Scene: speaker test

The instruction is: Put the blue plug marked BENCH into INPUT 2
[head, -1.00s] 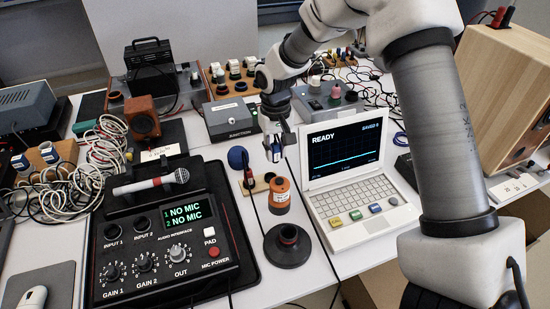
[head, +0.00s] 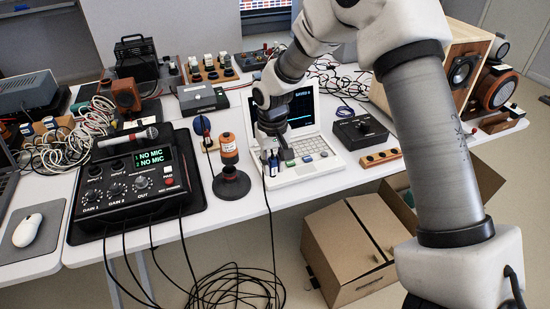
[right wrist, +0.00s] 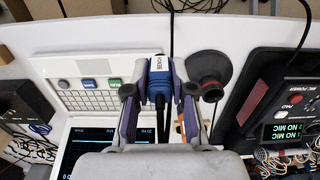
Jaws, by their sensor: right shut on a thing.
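The blue plug (right wrist: 159,87) with a white BENCH label sits between the fingers of my right gripper (right wrist: 159,76) in the right wrist view. The gripper is shut on it. In the head view my right gripper (head: 270,145) holds the plug (head: 272,164) at the laptop's front left corner, right of the audio interface. A black cable hangs from there past the table edge. The audio interface (head: 165,200) stands at the left. Its INPUT 2 socket (head: 117,164) is small and dark, left of the NO MIC display, and looks empty. My left gripper is not in view.
A microphone (head: 128,138) lies behind the sockets. The laptop (head: 300,172) is beside the gripper. Cables trail to the floor near a cardboard box (head: 345,250).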

